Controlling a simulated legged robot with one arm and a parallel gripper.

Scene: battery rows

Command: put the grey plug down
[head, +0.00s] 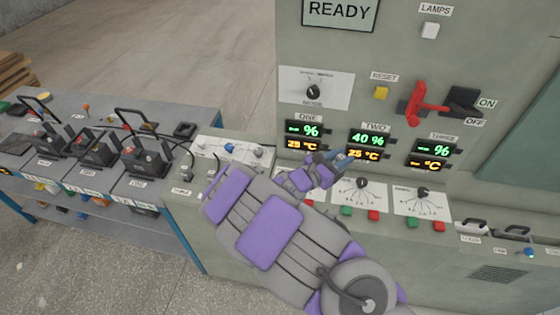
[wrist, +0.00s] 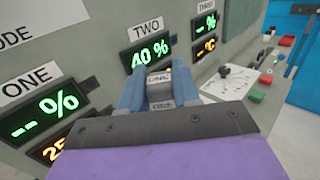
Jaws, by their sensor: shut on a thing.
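My gripper (wrist: 160,92) shows in the wrist view with its two blue fingers shut on the grey plug (wrist: 159,90). The plug is a small grey block with pale labels too small to read. In the head view my gripper (head: 338,160) is in front of the panel, by the TWO display (head: 366,146), which reads 40 % and 25 °C. The plug cannot be made out there. The wrist view also shows the plug in front of the panel just below the TWO display (wrist: 149,52). I cannot tell whether it touches anything.
A bench (head: 90,115) at the left holds several batteries with black handles. A white socket plate (head: 228,150) lies on the console ledge, left of my arm. Dials (head: 362,190), coloured buttons (head: 376,215) and a red lever (head: 416,105) are near my gripper.

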